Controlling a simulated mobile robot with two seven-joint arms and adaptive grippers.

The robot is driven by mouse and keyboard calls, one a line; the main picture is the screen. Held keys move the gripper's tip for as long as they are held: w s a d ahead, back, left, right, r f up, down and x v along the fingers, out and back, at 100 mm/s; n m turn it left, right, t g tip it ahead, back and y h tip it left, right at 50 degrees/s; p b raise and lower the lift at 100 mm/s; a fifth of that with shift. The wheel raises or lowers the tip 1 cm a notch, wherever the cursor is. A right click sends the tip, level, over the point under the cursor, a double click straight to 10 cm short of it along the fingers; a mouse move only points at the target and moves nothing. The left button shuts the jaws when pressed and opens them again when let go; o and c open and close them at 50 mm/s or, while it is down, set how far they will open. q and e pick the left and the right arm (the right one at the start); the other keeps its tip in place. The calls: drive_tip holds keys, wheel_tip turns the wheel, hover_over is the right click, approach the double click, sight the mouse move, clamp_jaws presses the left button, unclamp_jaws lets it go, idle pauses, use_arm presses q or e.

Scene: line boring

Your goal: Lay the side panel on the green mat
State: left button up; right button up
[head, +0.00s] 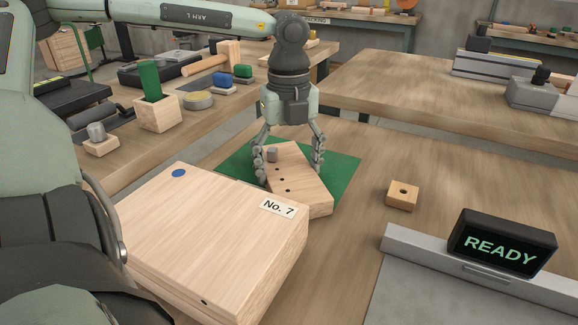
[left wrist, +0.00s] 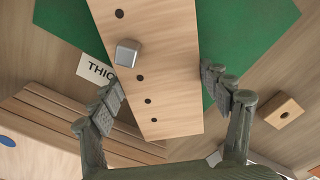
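The side panel (head: 300,183) is a light wooden board with a row of dark holes and a small grey metal block (head: 272,155) on top. It lies across the green mat (head: 342,170), its near end reaching past the mat's edge; I cannot tell whether it rests on the mat or hangs slightly above. My left gripper (head: 289,160) points down with a finger against each long side of the panel. The left wrist view shows the panel (left wrist: 165,90) between the fingertips (left wrist: 160,82) and the mat (left wrist: 245,25) behind it. My right gripper is not in view.
A wooden box labelled No. 7 (head: 210,225) stands close at the near left. A small wooden block with a hole (head: 402,195) lies to the right. A display reading READY (head: 502,243) stands at the front right. A green-topped holder (head: 155,110) is on the left table.

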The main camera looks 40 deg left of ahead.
sight(289, 170)
use_arm(q)
drive_tip(key=shift+o, duration=2.4)
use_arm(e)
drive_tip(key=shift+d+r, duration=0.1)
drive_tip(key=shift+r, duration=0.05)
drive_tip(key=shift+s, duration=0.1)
use_arm(q)
drive_tip(key=shift+r, duration=0.4)
wheel_tip(289, 170, up, 12)
drive_tip(key=shift+f, duration=0.25)
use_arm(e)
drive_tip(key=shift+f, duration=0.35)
